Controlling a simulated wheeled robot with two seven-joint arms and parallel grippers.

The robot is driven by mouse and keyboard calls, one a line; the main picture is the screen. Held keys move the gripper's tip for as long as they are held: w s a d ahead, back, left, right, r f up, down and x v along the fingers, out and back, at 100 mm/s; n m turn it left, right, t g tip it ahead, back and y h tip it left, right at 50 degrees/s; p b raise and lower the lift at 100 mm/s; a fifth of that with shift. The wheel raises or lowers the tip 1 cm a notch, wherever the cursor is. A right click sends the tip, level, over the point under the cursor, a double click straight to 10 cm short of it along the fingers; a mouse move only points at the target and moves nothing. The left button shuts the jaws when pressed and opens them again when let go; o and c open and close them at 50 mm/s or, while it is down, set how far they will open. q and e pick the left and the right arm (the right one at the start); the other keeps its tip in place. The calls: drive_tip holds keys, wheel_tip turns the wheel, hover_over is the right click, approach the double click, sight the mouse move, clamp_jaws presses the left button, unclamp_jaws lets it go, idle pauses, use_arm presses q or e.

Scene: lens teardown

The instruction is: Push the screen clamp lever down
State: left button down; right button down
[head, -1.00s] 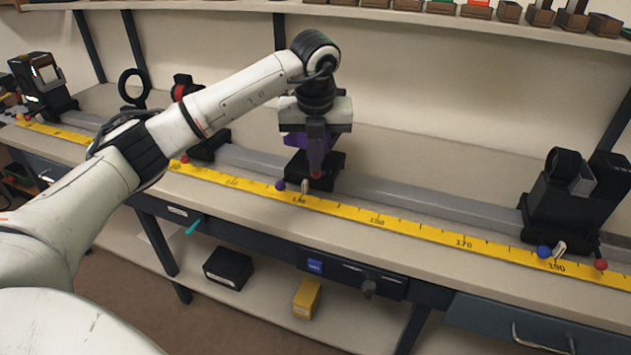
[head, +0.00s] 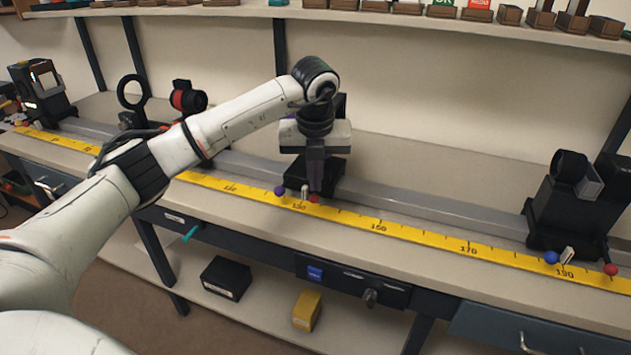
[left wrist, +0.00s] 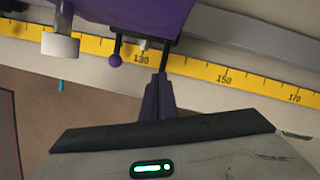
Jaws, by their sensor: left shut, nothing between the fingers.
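The screen carriage (head: 330,180) sits on the rail near the 130 mark, mostly behind my left gripper (head: 316,187). The screen clamp lever's red knob (head: 314,199) shows low at the carriage's front, just under my fingertips. A purple knob (head: 280,190) is to its left. In the left wrist view, my shut, empty fingers (left wrist: 161,80) meet the lower end of the dark lever rod (left wrist: 164,55); the red knob is hidden there. The purple underside of the screen part (left wrist: 130,18) is above. Contact with the knob looks likely but is not clear. My right gripper is not shown.
A yellow scale (head: 400,231) runs along the bench front before the grey rail (head: 430,212). Another black carriage (head: 570,205) with blue and red knobs stands at right. A ring holder (head: 132,92) and a red-and-black part (head: 187,98) stand at left.

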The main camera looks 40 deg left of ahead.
use_arm(q)
drive_tip(key=shift+s+d+r+p, duration=0.2)
drive_tip(key=shift+s+d+r, duration=0.1)
drive_tip(key=shift+s+d, duration=0.25)
drive_tip(key=shift+s+d+r+p, duration=0.2)
drive_tip(key=shift+s+d+r, duration=0.1)
drive_tip(key=shift+s, duration=0.4)
drive_tip(key=v, duration=1)
drive_tip(key=shift+s+r, duration=0.1)
drive_tip(key=shift+r, duration=0.05)
